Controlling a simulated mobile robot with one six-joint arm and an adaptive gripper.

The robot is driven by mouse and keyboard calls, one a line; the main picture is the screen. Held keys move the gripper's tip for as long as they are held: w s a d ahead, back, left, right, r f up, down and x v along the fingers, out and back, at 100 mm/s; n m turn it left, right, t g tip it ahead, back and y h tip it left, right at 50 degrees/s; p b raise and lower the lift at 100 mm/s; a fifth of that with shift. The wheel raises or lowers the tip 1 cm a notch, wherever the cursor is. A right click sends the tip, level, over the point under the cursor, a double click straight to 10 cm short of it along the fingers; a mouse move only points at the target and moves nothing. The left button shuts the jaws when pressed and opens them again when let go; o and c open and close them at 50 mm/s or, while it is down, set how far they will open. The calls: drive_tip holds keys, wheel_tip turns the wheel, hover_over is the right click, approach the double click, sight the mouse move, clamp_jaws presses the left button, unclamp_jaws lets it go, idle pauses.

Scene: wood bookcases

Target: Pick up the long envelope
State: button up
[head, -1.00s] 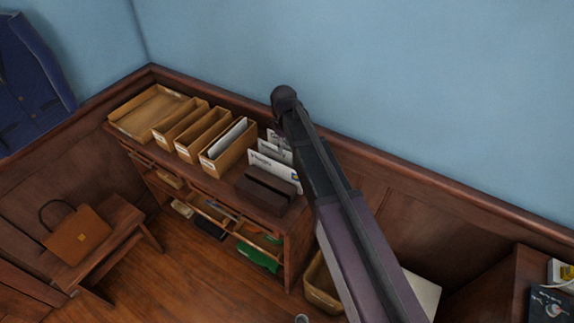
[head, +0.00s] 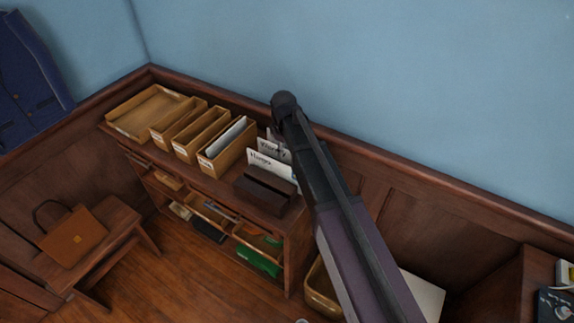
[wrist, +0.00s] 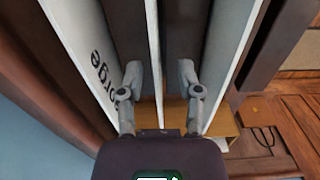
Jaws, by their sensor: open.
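Several white envelopes stand upright on the cabinet top by a dark wooden holder (head: 262,192). A front envelope (head: 266,162) and one behind it (head: 270,146) show lettering in the head view, and my arm covers their right ends. In the wrist view, my gripper (wrist: 158,76) is open, with its two fingers on either side of a thin upright white envelope edge (wrist: 153,50). Another envelope with dark letters (wrist: 85,45) stands left of the fingers, and one more (wrist: 235,55) stands to the right. I cannot tell which is the long one. The gripper is hidden in the head view.
Wooden file boxes (head: 222,160) and a shallow tray (head: 138,122) line the cabinet top, left of the envelopes. Open drawers (head: 214,213) stick out below. The wall panelling rises close behind. A brown bag (head: 74,238) sits on a bench at left.

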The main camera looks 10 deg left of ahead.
sight(284, 160)
drive_tip(key=shift+f+b, duration=0.8)
drive_tip(key=shift+f, duration=0.35)
clamp_jaws()
